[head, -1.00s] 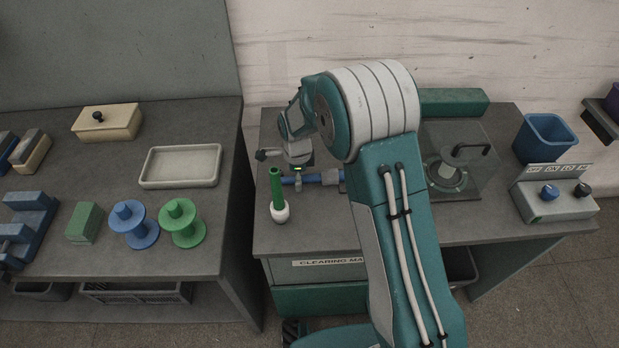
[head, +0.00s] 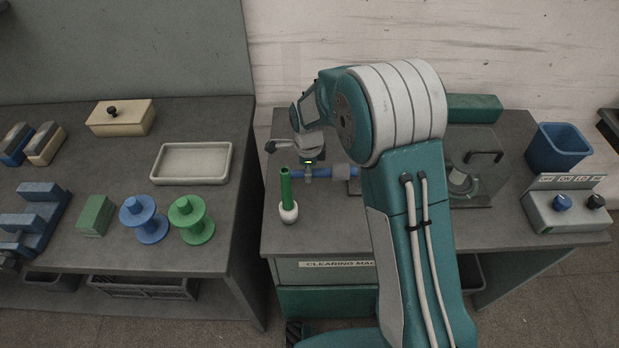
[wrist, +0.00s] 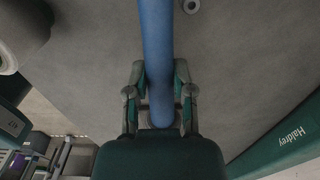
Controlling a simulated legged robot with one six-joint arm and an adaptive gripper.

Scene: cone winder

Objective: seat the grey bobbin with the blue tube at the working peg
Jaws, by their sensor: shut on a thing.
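My gripper (head: 309,169) is low over the right-hand table, left of my upper arm. It is shut on a blue tube (head: 333,171), which lies roughly level and crosses the jaws. In the wrist view the blue tube (wrist: 157,45) runs from between the fingers (wrist: 160,98) to the top edge. My arm hides the tube's right end in the head view, and no grey bobbin body shows clearly. I cannot tell which part is the working peg.
A green tube on a white bobbin (head: 288,212) stands upright close left of my gripper. A control box (head: 565,208) and blue bin (head: 558,148) are at right. On the left table are blue (head: 145,222) and green (head: 191,220) spools and a pale tray (head: 192,181).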

